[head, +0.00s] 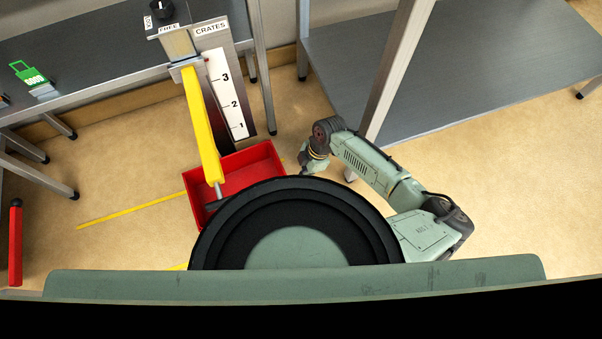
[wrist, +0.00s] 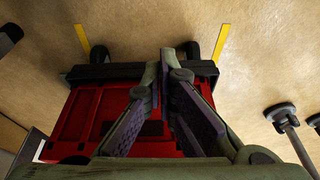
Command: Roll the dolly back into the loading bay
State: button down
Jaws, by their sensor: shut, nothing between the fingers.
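The dolly shows as a red crate-like body (head: 262,159) in the head view, beside my dark round base part, which hides some of it. In the wrist view its red load (wrist: 85,120) sits behind a black end bar (wrist: 115,71), with dark wheels at that end. Yellow floor lines lie beside it, one (head: 130,212) running left in the head view and another (wrist: 221,42) in the wrist view. My gripper (wrist: 171,72) is shut and empty, its fingertips over the black bar in the wrist view; I cannot tell whether they touch. In the head view my gripper (head: 308,164) is beside the red body.
A yellow bar (head: 202,125) reaches from a post by the CRATES scale (head: 226,95) down over the red body. A grey bench (head: 100,50) stands at back left, a shelf table (head: 470,70) at right. A red post (head: 15,243) stands far left.

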jog(key=b+x, duration=0.1)
jog(key=x, duration=0.7)
jog(key=shift+s+a+f, duration=0.1)
jog(key=shift+s+f, duration=0.05)
jog(key=shift+f, duration=0.1)
